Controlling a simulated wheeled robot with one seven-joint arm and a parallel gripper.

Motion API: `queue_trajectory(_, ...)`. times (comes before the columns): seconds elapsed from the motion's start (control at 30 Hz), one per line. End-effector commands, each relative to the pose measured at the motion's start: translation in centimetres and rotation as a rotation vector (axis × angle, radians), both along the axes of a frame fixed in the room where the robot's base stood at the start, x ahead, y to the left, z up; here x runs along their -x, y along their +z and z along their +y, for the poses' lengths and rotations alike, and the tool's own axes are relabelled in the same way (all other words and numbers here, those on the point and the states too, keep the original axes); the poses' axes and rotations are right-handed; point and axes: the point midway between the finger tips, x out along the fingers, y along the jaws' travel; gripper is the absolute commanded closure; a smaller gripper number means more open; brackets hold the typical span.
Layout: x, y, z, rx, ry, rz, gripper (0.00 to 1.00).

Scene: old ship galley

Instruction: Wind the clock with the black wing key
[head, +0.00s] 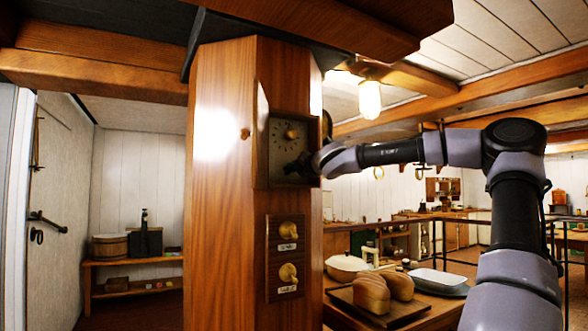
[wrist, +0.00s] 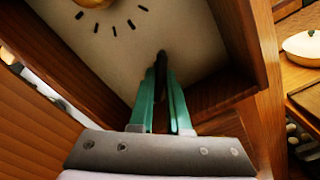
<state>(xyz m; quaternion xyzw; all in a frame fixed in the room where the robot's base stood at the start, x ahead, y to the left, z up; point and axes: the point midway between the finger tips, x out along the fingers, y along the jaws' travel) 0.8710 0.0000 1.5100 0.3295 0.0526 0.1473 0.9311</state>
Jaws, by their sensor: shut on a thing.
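The clock (head: 280,148) is set in a wooden case on the column, its pale face marked with black ticks and a brass boss at the middle. Its wooden door (head: 262,130) stands open to the left. In the wrist view the clock face (wrist: 125,50) fills the upper part. My gripper (wrist: 160,100), with green fingers, is shut on a slim black thing, the black wing key (wrist: 161,62). The key's tip reaches the lower face; I cannot tell whether it sits in a hole. The key's wings are hidden between the fingers. In the head view my gripper (head: 306,166) is at the clock's lower right.
A panel with two labelled brass knobs (head: 288,273) is below the clock. The case's side wall (wrist: 245,45) is close to the fingers' right. A counter at right holds bread (head: 372,293), a white pot (head: 346,267) and a tray (head: 438,280).

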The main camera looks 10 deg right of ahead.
Motion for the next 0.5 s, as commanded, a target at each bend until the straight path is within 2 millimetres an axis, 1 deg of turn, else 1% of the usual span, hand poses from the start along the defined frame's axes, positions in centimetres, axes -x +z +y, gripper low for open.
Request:
queue_trajectory(0.03, -0.06, 0.00, -0.02, -0.099, 0.003, 0.031, 1.00)
queue_trajectory(0.1, -0.07, -0.01, -0.01, -0.241, 0.004, 0.077, 1.00)
queue_trajectory(0.2, -0.05, 0.02, -0.04, -0.387, 0.001, 0.125, 1.00)
queue_trajectory(0.37, -0.04, 0.06, -0.03, -0.489, 0.000, 0.157, 1.00)
queue_trajectory(0.43, -0.07, 0.02, -0.06, -0.569, 0.000, 0.183, 1.00)
queue_trajectory(0.5, -0.08, 0.00, -0.04, -0.687, 0.002, 0.222, 1.00)
